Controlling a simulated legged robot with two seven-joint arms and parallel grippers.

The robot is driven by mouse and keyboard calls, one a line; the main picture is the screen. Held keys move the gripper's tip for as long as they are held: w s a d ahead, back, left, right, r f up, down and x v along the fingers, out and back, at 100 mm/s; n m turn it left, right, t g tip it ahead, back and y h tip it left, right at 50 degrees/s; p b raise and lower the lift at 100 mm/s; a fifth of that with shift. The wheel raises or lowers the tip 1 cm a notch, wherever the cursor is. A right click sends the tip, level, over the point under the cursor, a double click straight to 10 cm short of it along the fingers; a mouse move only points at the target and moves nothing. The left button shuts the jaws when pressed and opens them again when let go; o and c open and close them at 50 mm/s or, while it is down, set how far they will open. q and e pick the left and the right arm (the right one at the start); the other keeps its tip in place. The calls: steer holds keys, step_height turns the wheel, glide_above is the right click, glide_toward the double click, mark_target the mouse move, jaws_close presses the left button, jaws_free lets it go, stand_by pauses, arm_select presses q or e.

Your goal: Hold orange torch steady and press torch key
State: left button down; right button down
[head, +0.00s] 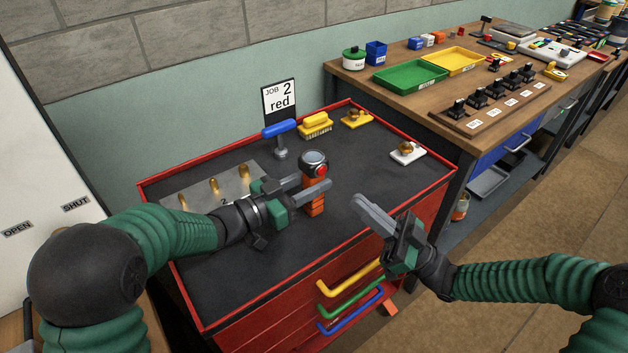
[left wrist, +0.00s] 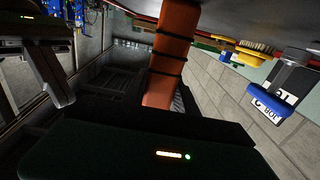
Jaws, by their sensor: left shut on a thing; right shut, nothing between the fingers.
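The orange torch (head: 315,209) stands upright on the black top of the red cabinet, with a round dark head and a red key (head: 322,170) on the head's side. My left gripper (head: 314,186) is shut on the torch from the left, just below its head. In the left wrist view the orange torch body (left wrist: 174,45), with dark rings, runs between the fingers. My right gripper (head: 358,203) is shut and empty, to the right of the torch and apart from it, with its fingertips pointing up and left. The torch's underside is hidden.
The red cabinet (head: 152,184) also carries a metal plate with brass pegs (head: 214,186), a blue-handled tool (head: 279,130), a yellow brush (head: 316,124) and a white block (head: 407,152).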

mark_target(322, 171)
steer(key=w+a, duration=0.4)
steer(key=w, duration=0.2)
steer(key=shift+a, duration=0.3)
steer(key=shift+w+a, duration=0.1)
steer(key=shift+w, duration=0.05)
stand_by(1.5)
